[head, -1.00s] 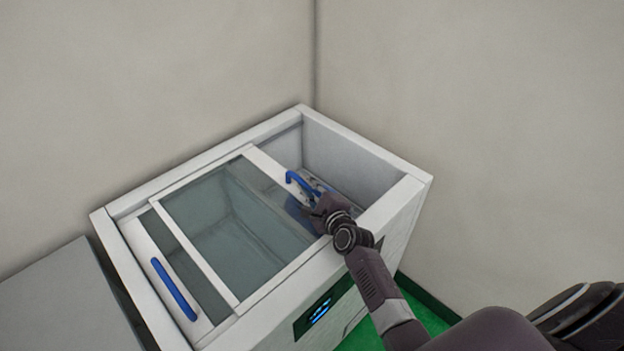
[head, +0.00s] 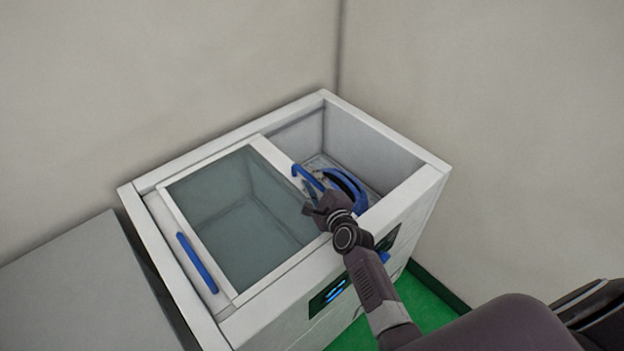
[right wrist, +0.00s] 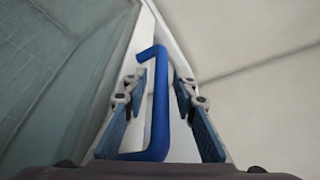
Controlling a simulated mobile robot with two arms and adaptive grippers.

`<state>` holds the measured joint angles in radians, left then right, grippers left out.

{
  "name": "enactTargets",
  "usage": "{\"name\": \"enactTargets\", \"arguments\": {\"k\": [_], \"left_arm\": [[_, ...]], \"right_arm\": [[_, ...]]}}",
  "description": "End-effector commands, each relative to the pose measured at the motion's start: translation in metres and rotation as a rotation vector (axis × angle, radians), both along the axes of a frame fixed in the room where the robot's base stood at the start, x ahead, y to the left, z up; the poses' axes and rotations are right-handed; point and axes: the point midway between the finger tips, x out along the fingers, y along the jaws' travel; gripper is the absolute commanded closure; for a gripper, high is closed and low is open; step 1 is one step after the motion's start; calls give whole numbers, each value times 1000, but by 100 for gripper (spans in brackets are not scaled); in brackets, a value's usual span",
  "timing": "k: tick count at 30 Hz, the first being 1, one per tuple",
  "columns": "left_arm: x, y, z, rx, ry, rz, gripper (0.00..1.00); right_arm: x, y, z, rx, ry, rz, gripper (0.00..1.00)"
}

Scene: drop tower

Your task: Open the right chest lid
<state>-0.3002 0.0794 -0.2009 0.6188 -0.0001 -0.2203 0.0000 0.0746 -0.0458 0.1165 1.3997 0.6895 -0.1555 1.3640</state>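The white chest (head: 232,328) stands in the corner with its top open at the right. Its right lid (head: 225,213), a glass pane in a white frame, lies slid left over most of the left lid. The right lid's blue handle (head: 307,177) is on its right frame bar. My right gripper (head: 312,207) is at this handle. In the right wrist view the handle (right wrist: 160,104) stands between the two fingers, with a gap on each side. The left lid's blue handle (head: 197,263) shows at the far left. My left gripper is out of view.
Inside the open right part lies a blue curved thing (head: 349,187), partly hidden by my arm. A grey surface (head: 85,290) stands left of the chest. Plain walls (head: 480,90) close in behind and right. Green floor (head: 425,312) shows at the front right.

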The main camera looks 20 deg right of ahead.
Motion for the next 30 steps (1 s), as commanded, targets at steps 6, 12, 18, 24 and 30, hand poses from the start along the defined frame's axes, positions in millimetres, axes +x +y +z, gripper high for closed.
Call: {"name": "enactTargets", "arguments": {"k": [6,12,18,24,30], "left_arm": [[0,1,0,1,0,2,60],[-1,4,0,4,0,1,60],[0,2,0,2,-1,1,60],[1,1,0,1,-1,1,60],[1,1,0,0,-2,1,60]], "right_arm": [[0,-1,0,-1,-1,-2,70],[-6,-1,1,1,0,-2,70],[-33,0,6,1,1,-2,70],[-72,-1,15,1,1,-2,70],[-103,0,21,0,1,-2,70]]}}
